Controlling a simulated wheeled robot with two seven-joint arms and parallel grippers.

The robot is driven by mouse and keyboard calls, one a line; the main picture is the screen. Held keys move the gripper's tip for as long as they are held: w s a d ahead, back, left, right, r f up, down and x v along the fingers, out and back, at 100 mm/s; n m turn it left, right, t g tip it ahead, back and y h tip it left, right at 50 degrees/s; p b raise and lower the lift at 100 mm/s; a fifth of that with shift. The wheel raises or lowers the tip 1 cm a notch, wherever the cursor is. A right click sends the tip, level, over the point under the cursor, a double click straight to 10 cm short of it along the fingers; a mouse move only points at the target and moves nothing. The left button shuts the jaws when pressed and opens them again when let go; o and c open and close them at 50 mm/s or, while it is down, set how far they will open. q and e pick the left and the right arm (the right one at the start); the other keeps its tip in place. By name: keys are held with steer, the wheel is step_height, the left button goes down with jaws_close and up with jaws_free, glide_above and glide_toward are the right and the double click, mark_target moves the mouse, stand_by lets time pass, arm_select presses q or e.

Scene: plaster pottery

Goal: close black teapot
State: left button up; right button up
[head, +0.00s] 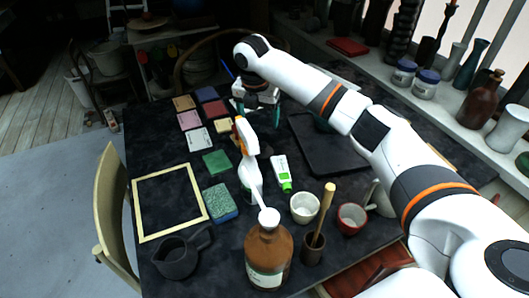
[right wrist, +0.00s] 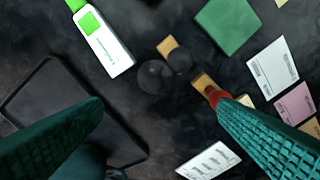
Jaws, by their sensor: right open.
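The black teapot (head: 176,257) stands at the near left of the dark table in the head view. Its top looks open, with a stubby side handle pointing right. My right gripper (head: 256,112) is at the far side of the table, far from the teapot. Its teal fingers are apart. In the right wrist view, nothing is held between the fingers of my right gripper (right wrist: 160,108). A small dark round piece (right wrist: 155,77) shows beyond the fingers; I cannot tell whether it is the teapot's lid. My left gripper is out of view.
A white bottle with an orange top (head: 247,160) stands mid-table. A brown jar (head: 268,258), a white cup (head: 304,207) and a red cup (head: 351,217) are at the front. A black tray (head: 325,150) lies right. A pale frame (head: 170,203) and several coloured tiles lie left.

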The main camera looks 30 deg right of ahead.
mark_target(263, 144)
steer(key=shift+w+d+f, duration=0.1)
steer(key=shift+d+f, duration=0.05)
steer(key=shift+f, duration=1)
steer(key=shift+w+d+f, duration=0.1)
steer(key=shift+d+f, duration=0.05)
steer(key=shift+f, duration=1)
steer(key=shift+w+d+f, duration=0.1)
steer(key=shift+d+f, duration=0.05)
steer(key=shift+f, duration=1)
steer(key=f, duration=0.4)
steer(key=shift+s+d+f, duration=0.2)
steer(key=shift+d, duration=0.2)
steer(key=shift+w+f, duration=0.1)
steer(key=shift+f, duration=0.3)
steer(key=c, duration=1.1)
steer(key=shift+r, duration=0.15)
